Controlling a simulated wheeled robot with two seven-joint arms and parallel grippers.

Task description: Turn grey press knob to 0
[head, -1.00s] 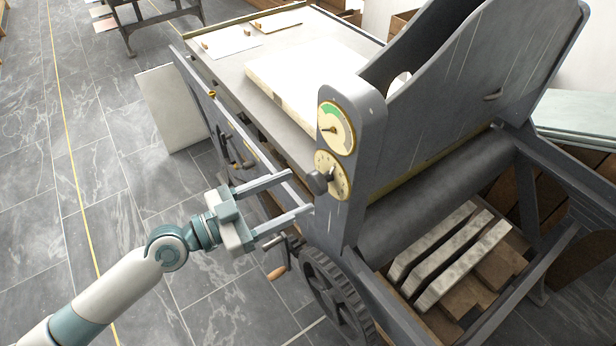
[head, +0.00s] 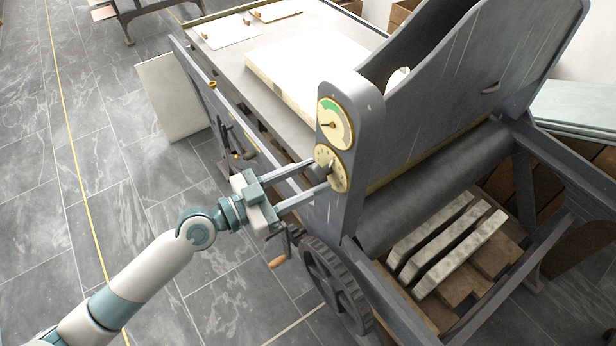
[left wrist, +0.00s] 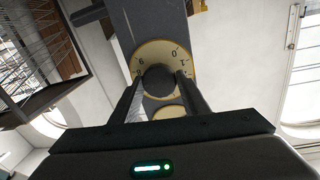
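The grey press knob (left wrist: 159,79) is a dark round knob on a cream, brass-rimmed number dial (left wrist: 150,54). The dial (head: 340,178) is on the press's grey side post, below a gauge with a green band (head: 333,122). In the left wrist view, figures such as 9, 0 and 1 show around the knob; I cannot make out a pointer mark. My left gripper (head: 322,174) has one finger on each side of the knob, closed in on it. In the left wrist view the fingertips (left wrist: 160,76) lie against its sides. My right gripper is out of view.
The grey press (head: 362,130) has a flat bed with a pale stone slab (head: 300,68) behind the post. A crank with a wooden handle (head: 277,262) and a gear wheel (head: 335,285) sit below my gripper. Open tiled floor (head: 110,190) lies to the left.

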